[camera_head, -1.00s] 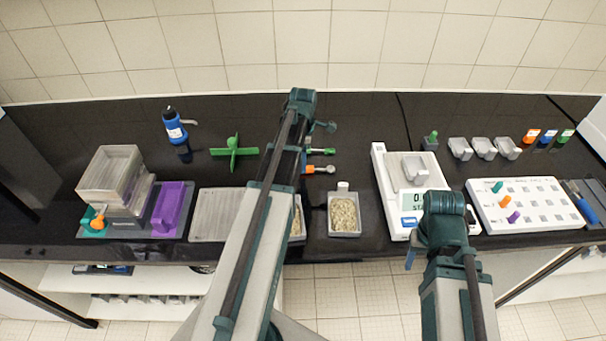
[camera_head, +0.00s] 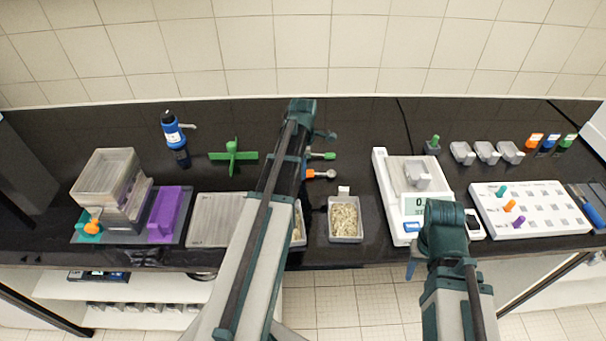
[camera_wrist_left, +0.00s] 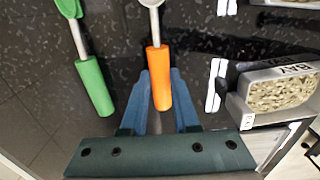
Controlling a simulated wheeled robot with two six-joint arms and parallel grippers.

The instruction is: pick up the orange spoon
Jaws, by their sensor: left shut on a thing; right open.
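The orange spoon has an orange handle (camera_wrist_left: 159,78) and a grey metal bowl end that runs off the top of the left wrist view. In the head view the spoon (camera_head: 320,174) lies on the black bench, partly hidden behind my left arm. My left gripper (camera_wrist_left: 162,95) has its blue fingers shut on the orange handle, one finger on each side. In the head view my left gripper's fingers are mostly hidden by the arm. My right gripper (camera_head: 412,268) is open and empty in front of the bench, below the balance.
A green-handled spoon (camera_wrist_left: 94,86) lies close beside the orange one. A tray of grains (camera_head: 345,238) stands at the bench front, with a balance (camera_head: 383,178) to its right. A green cross-shaped piece (camera_head: 222,156) stands left of my arm.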

